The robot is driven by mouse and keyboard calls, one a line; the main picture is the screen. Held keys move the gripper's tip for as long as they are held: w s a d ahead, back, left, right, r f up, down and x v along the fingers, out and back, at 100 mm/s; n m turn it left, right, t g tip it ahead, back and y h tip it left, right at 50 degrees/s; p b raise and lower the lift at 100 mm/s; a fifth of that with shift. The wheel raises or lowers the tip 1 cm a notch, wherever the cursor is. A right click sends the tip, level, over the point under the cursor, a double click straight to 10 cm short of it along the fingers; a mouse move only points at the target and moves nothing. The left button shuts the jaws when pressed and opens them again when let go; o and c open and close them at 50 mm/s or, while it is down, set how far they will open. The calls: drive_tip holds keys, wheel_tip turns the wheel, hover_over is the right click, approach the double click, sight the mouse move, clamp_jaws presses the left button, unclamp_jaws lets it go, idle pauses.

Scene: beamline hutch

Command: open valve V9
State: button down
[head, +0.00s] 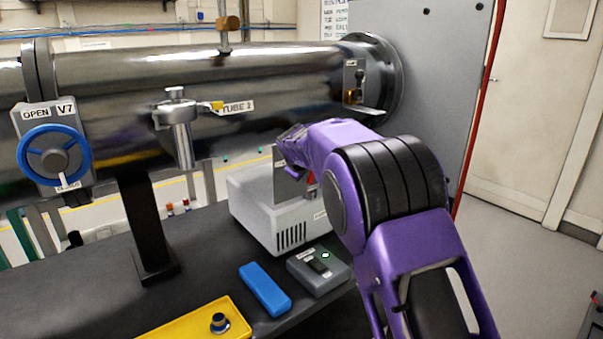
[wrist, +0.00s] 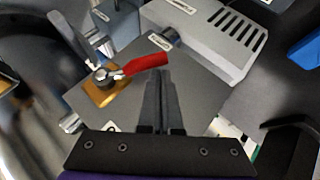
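A valve with a red lever handle (wrist: 147,65) and a brass-coloured body (wrist: 101,82) sits on a grey plate in the wrist view. No V9 label is readable there. A bit of red (head: 311,178) shows in the head view beside my purple arm, in front of a grey plate (head: 283,185). My gripper (wrist: 160,76) has its two dark fingers together, with no object visible between them. Their tips are close to the handle's free end; I cannot tell if they touch. In the head view my arm hides the gripper.
A large steel tube (head: 200,85) runs across the back, with a blue handwheel (head: 54,156) labelled V7 OPEN. A white box (head: 270,215), a grey switch box (head: 318,270), a blue block (head: 265,290) and a yellow tray (head: 185,325) are on the dark bench (head: 85,285).

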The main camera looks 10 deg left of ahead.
sight(311, 181)
drive_tip(key=shift+w+d+f, duration=0.25)
drive_tip(key=shift+w+f, duration=0.05)
drive_tip(key=shift+f, duration=0.25)
drive_tip(key=shift+w+d+f, duration=0.25)
drive_tip(key=shift+w+f, duration=0.05)
drive_tip(key=shift+f, duration=0.25)
drive_tip(key=shift+w+d+f, duration=0.25)
drive_tip(key=shift+w+d, duration=0.05)
